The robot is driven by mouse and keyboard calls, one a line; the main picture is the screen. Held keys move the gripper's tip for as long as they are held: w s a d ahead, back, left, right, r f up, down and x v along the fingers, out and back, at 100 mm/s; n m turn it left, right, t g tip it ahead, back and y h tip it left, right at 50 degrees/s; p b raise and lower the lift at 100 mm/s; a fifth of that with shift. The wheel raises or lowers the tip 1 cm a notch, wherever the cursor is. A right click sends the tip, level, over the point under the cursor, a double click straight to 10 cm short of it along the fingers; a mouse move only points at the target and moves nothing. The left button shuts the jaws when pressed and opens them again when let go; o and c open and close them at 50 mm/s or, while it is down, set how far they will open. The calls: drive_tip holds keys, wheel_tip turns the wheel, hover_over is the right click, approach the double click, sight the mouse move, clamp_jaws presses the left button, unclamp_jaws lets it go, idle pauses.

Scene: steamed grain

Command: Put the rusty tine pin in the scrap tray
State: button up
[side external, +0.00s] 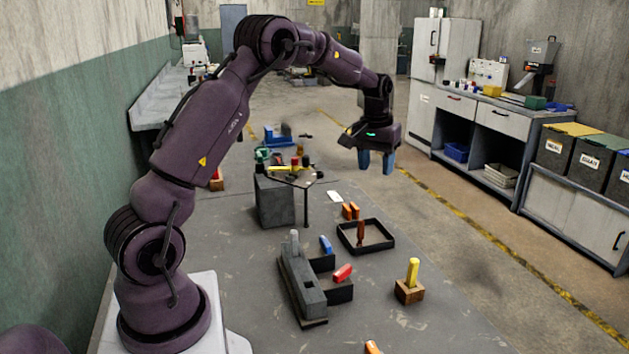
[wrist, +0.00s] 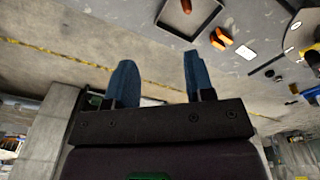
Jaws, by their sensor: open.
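A reddish-brown, rusty-looking pin (side external: 361,233) stands roughly upright inside a shallow black square tray (side external: 383,247) on the table. The tray, which looks like the scrap tray, also shows at the top of the wrist view (wrist: 206,22), with part of the pin (wrist: 187,6) inside its rim. My gripper (side external: 377,165) is open, with two blue fingers pointing down and nothing between them. It hangs well above the table, behind the tray in the side view. The wrist view shows the open fingers (wrist: 158,62) apart from the tray.
A grey rack (side external: 303,285) with black side bins holds a blue pin (side external: 326,244), a red pin (side external: 343,272) and a grey pin (side external: 294,241). A yellow pin (side external: 413,271) stands in a wooden block (side external: 409,291). Orange pieces (side external: 350,210) lie behind the tray, near a grey block (side external: 274,202).

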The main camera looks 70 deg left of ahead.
drive_tip(key=s+d+r+m+t, duration=0.25)
drive_tip(key=s+d+r, duration=0.55)
drive_tip(key=d+r, duration=0.5)
drive_tip(key=s+d+f+m+t, duration=0.1)
drive_tip(key=s+d+m, duration=0.1)
drive_tip(key=s+d, duration=0.3)
drive_tip(key=s+d+f+m+t, duration=0.1)
drive_tip(key=s+d+m, duration=0.2)
drive_tip(key=s+d, duration=0.3)
drive_tip(key=s, duration=0.5)
drive_tip(key=shift+s+d+f, duration=0.25)
drive_tip(key=shift+s+f, duration=0.05)
drive_tip(key=shift+f, duration=0.05)
